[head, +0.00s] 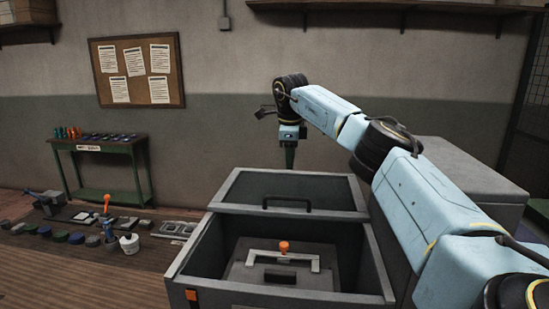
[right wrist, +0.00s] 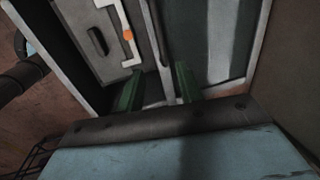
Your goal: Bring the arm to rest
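My right arm (head: 325,108) reaches in from the right, over the grey press box. My right gripper (head: 289,158) points down above the far part of the box, clear of its lid. Its two green fingers are apart with nothing between them in the right wrist view (right wrist: 158,86). The grey box (head: 375,262) has an open front compartment. Inside it are a pale bracket (head: 314,265) and an orange knob (head: 284,246), which also show in the right wrist view. My left gripper is not in view.
A grey cabinet (head: 470,178) stands right, behind my arm. At left are a green side table (head: 112,145) and a low bench (head: 60,262) with several tools and parts.

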